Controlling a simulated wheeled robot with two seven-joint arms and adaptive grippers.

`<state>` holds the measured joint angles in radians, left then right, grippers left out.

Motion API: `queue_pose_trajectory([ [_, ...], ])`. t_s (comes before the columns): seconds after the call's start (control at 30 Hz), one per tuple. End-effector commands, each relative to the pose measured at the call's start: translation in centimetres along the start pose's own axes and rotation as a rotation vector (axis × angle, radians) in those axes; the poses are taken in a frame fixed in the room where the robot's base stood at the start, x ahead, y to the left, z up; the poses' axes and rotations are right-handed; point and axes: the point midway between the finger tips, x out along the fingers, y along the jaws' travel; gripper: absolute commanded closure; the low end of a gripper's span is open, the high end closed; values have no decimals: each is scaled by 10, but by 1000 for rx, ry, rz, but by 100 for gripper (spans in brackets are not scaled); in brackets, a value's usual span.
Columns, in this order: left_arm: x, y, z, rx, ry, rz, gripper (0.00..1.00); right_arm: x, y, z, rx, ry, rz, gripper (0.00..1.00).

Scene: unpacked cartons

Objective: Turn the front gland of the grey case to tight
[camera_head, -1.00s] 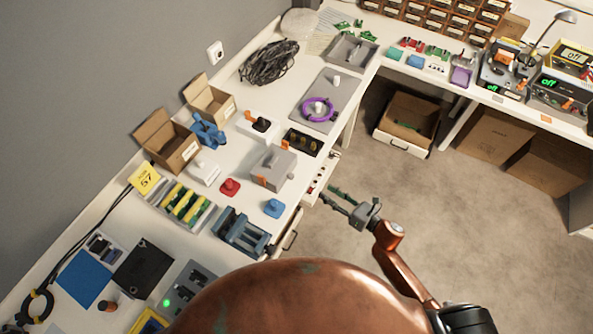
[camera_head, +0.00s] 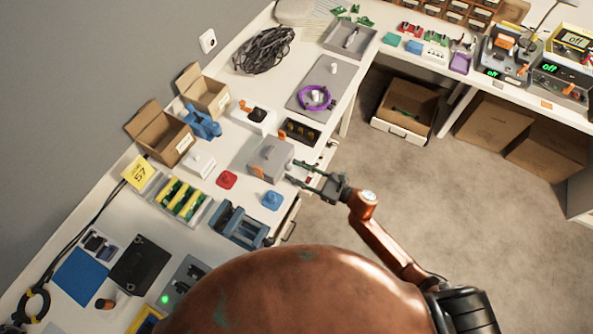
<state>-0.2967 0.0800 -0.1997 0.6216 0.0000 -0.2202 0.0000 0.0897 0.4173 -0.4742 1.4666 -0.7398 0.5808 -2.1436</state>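The grey case (camera_head: 270,154) stands on the white table near its front edge, with a small knob on its top. A small pale gland (camera_head: 289,165) sticks out of its side facing my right gripper. An orange part (camera_head: 257,171) shows at the case's lower left corner. My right gripper (camera_head: 295,172) is open, its two long fingers pointing left at the case, with the tips right by the pale gland. I cannot tell whether they touch it. My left gripper is not in view.
A blue knob piece (camera_head: 271,200) and a red one (camera_head: 227,180) stand near the case. A blue-grey vise-like fixture (camera_head: 239,226) is nearer me. An open drawer (camera_head: 325,157) lies under the table edge.

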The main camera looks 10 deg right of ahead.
Motion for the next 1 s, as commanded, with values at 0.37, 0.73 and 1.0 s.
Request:
queue_pose_trajectory([
  [0.37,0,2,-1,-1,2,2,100,0,0,0,1,1,-1,77],
  [0.73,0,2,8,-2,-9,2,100,0,0,-1,1,1,-1,100],
  [1.0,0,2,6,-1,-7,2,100,-1,0,-1,22,1,-1,100],
])
